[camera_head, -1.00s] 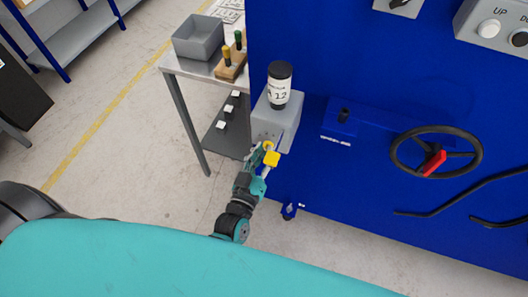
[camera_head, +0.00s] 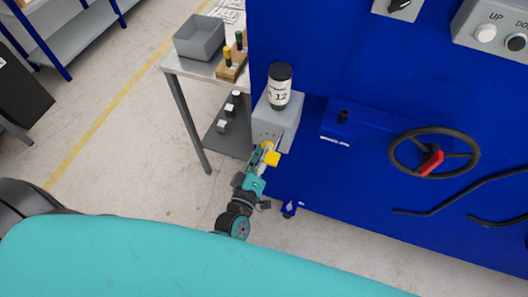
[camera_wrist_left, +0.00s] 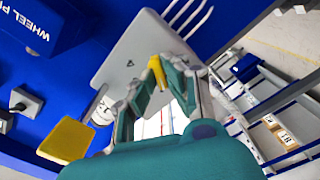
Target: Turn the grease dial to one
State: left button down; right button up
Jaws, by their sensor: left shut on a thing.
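The grease dial's narrow yellow grip (camera_wrist_left: 156,70) sticks out from the face of a grey box (camera_head: 276,122) on the blue machine. The same grey box fills the upper middle of the left wrist view (camera_wrist_left: 140,45). My left gripper (camera_wrist_left: 157,80) is shut on the yellow grip, with a fingertip on each side of it. In the head view my left gripper (camera_head: 263,158) is at the lower front of the box, largely covering the dial. The dial's numbers cannot be read. My right gripper is not in view.
A black-capped bottle (camera_head: 279,88) stands on the box. A metal table (camera_head: 190,67) with a grey bin stands left. A black handwheel (camera_head: 434,153) is to the right.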

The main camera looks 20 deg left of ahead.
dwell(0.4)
pick_arm(q)
jog(key=c, duration=1.4)
grip_release()
jog(key=shift+s, duration=0.1)
jog(key=s, duration=1.2)
jog(key=shift+a, duration=0.2)
jog(key=shift+f, duration=0.1)
